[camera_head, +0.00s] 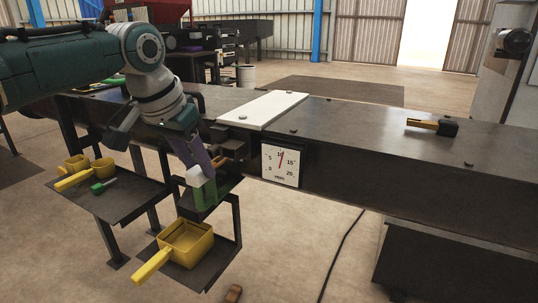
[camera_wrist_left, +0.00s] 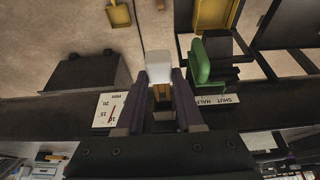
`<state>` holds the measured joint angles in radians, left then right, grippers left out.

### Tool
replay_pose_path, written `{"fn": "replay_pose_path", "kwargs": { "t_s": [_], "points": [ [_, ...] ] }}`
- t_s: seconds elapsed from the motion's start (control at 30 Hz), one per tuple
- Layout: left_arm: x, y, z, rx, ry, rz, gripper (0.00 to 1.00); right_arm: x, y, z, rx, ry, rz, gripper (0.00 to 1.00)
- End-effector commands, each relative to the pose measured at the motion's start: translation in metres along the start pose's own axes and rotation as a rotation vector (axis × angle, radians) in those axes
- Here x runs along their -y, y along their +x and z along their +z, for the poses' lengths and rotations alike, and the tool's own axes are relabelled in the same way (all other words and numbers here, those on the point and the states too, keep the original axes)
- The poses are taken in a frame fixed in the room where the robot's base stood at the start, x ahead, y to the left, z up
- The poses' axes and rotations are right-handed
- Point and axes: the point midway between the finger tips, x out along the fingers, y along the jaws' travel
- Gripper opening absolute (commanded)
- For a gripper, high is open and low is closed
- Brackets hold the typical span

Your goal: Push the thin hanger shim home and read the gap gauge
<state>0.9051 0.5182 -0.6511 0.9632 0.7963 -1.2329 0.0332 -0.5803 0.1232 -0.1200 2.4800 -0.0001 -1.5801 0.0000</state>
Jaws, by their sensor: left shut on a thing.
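My left gripper (camera_head: 200,168) reaches down in front of the bench's near edge. In the left wrist view its purple fingers (camera_wrist_left: 160,82) are shut on a white block (camera_wrist_left: 158,66), which also shows in the head view (camera_head: 197,177). A tan strip (camera_wrist_left: 162,96) shows between the fingers; I cannot tell whether it is the thin hanger shim. The gap gauge (camera_head: 280,166) is a white dial on the bench front, right of the gripper. Its red needle points up, close to 10. It also shows in the left wrist view (camera_wrist_left: 108,108). My right gripper is not in view.
A yellow scoop (camera_head: 186,243) lies on the low tray below. A tool (camera_head: 433,127) and a white plate (camera_head: 265,110) lie on the bench.

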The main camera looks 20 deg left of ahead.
Motion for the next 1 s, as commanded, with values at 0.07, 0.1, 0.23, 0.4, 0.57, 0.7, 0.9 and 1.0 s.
{"fn": "replay_pose_path", "kwargs": {
  "t_s": [0.07,0.1,0.23,0.4,0.57,0.7,0.9,1.0],
  "points": [
    [0.0,-0.0002,-0.0003,-0.001,0.0,0.0,0.0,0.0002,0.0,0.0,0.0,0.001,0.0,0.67],
    [0.0,-0.0002,-0.0003,-0.001,0.0,0.0,0.0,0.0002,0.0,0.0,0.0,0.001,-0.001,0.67],
    [0.0,-0.0002,-0.0003,-0.001,0.0,0.0,0.0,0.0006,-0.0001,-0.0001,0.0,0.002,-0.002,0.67],
    [0.0,-0.0012,-0.0005,0.0,0.0,0.0,0.0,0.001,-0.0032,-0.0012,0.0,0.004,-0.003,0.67],
    [0.0002,-0.0015,-0.0007,-0.001,0.0,0.0,0.0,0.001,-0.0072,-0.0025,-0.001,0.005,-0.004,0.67],
    [0.0002,-0.0005,-0.0004,-0.001,0.0,0.0,0.0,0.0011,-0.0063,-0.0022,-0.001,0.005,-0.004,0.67],
    [0.0001,-0.0004,-0.0004,-0.001,0.0,0.0,0.0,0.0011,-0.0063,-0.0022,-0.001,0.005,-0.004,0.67],
    [0.0,-0.0011,-0.0006,-0.001,0.0,0.0,0.0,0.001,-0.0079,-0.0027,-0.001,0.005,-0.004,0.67]
  ]
}}
